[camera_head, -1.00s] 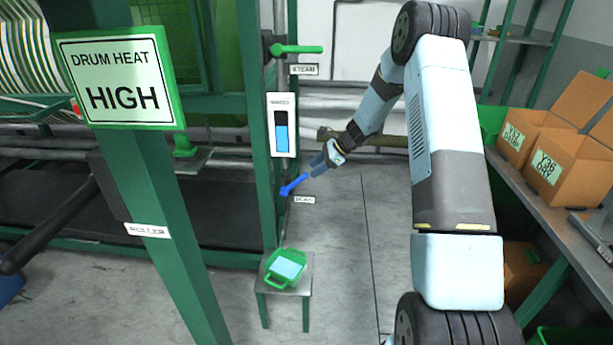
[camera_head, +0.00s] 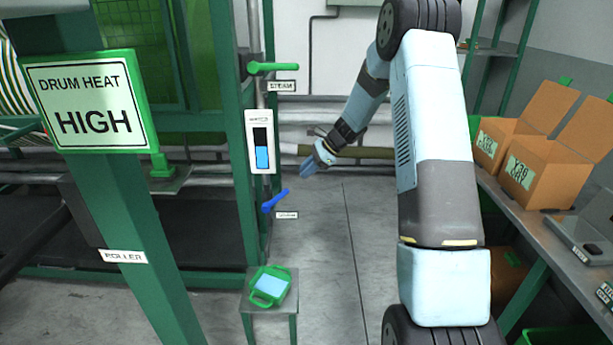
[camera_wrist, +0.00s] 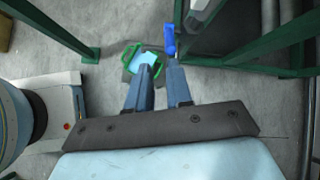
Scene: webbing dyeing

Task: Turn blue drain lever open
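The blue drain lever (camera_head: 275,201) sits low on the green frame post, beside a small label plate (camera_head: 287,215). It slants up to the right from its pivot. My gripper (camera_head: 307,171) is up and right of the lever's free end, with a visible gap between them in the head view. In the wrist view the two blue-grey fingers (camera_wrist: 159,68) are spread apart with nothing between them. The blue lever (camera_wrist: 170,40) shows just beyond the right fingertip there. The drain label's text is too small to read surely.
A green steam lever (camera_head: 273,67) and a blue level gauge (camera_head: 261,143) are above on the post. A small stool (camera_head: 270,318) with a green-handled item (camera_head: 271,286) stands below. Boxes (camera_head: 548,155) sit on a right-hand shelf. The floor between is clear.

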